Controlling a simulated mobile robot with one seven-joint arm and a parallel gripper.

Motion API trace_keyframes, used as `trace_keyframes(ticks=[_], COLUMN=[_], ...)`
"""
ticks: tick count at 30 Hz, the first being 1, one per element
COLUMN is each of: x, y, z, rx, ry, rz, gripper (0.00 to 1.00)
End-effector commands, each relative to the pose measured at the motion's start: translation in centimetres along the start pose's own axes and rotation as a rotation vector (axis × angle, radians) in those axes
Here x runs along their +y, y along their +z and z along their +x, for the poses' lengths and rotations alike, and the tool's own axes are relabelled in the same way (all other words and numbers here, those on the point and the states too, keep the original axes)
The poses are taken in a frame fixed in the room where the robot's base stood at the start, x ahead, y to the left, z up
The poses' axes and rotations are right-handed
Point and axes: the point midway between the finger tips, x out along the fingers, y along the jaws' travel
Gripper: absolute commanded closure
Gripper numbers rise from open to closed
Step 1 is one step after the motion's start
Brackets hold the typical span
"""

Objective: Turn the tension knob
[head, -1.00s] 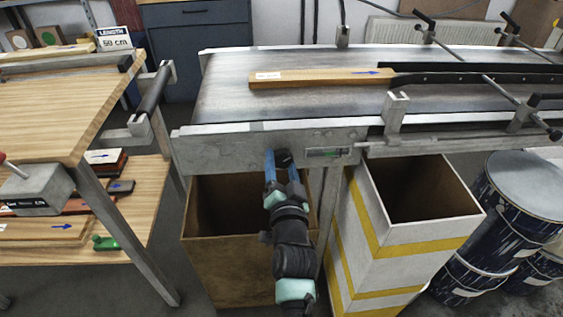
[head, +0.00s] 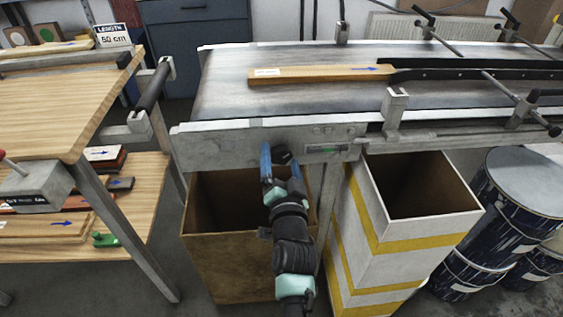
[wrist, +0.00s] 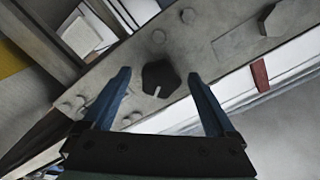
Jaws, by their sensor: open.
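The tension knob (wrist: 161,80) is a dark, many-sided knob with a pale pointer line, on the grey side plate of the conveyor.
The conveyor belt (head: 300,104) carries a wooden slat (head: 310,74) with a blue arrow. Below the conveyor stand a brown bin (head: 205,247) and a white bin with yellow bands (head: 400,229). A wooden workbench (head: 60,112) is at left and blue drums (head: 515,195) at right.

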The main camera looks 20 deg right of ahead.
Motion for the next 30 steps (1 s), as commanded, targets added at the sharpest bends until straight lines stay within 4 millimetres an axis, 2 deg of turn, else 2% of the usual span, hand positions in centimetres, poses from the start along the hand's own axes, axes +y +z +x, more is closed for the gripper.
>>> trace_keyframes(ticks=[4,7,21,25,30], x=[-0.1,-0.1,-0.1,0.1,0.0], y=[0.0,0.0,-0.1,0.0,0.0], z=[-0.6,-1.7,-10.1,-11.7,-12.8], rx=[-0.001,-0.002,-0.002,-0.001,0.000], ry=[-0.001,-0.001,0.001,0.002,0.001], rz=[0.000,0.000,-0.001,-0.001,0.000], gripper=[0.09,0.09,0.09,0.09,0.09])
